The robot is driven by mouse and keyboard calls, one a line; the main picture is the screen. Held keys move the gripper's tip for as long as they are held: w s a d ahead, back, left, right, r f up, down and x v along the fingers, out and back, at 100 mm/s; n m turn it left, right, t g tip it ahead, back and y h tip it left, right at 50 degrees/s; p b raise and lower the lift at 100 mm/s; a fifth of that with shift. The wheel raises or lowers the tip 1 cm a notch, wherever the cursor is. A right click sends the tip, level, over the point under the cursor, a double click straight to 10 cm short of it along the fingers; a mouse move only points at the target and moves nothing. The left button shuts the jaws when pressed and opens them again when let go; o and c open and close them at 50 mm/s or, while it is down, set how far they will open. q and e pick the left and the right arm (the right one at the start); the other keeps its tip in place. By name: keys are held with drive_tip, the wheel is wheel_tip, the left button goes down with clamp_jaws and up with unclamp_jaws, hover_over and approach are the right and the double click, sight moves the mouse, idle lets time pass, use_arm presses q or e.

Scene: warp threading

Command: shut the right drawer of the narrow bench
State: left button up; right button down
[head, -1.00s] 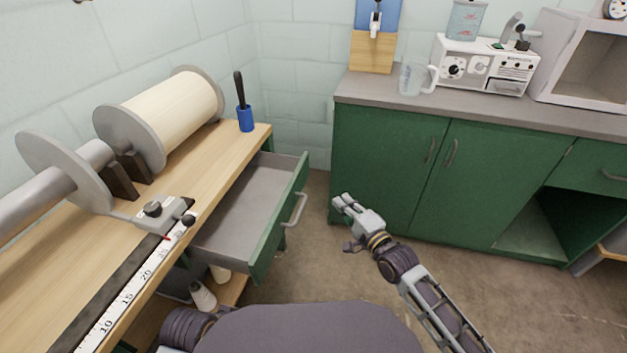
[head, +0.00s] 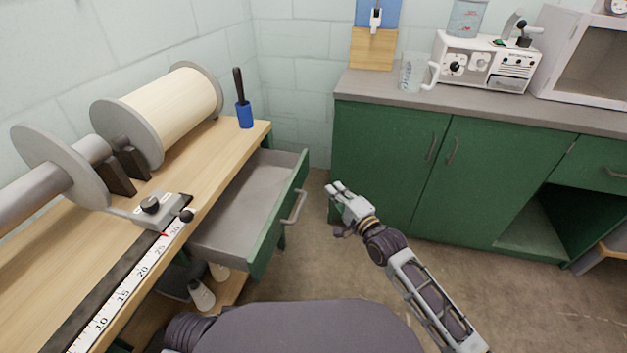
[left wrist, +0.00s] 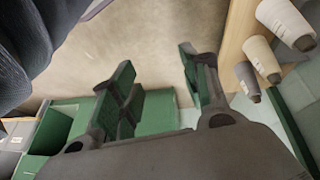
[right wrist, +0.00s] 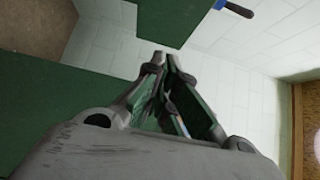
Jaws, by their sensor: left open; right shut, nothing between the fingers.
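The right drawer (head: 237,205) of the narrow bench (head: 128,262) stands pulled out and is empty, with a green front (head: 279,218) and a pale bar handle (head: 295,207). My right gripper (head: 333,188) is shut and empty in the air, to the right of the drawer front and apart from it. In the right wrist view its fingers (right wrist: 165,68) meet at the tips, and a green panel shows beyond them. My left gripper is out of the head view. In the left wrist view my left gripper (left wrist: 158,68) is open and empty, with floor between its fingers.
Cones of yarn (left wrist: 262,55) stand on a lower shelf. Green cabinets (head: 390,165) stand beyond my right gripper. Floor is clear between them and the drawer.

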sight(305, 168)
drive_tip(key=shift+w+a+b, duration=1.65)
drive_tip(key=shift+w+a, duration=1.45)
drive_tip(key=shift+a, duration=0.1)
use_arm(q)
wheel_tip(305, 168, down, 8)
drive_tip(key=d+t+h, duration=0.1)
drive_tip(key=d, duration=0.1)
drive_tip(key=shift+n, duration=0.3)
drive_tip(key=shift+w+r, duration=0.15)
drive_tip(key=shift+w, duration=0.05)
drive_tip(key=shift+a, duration=0.1)
use_arm(e)
drive_tip(key=shift+w, duration=0.1)
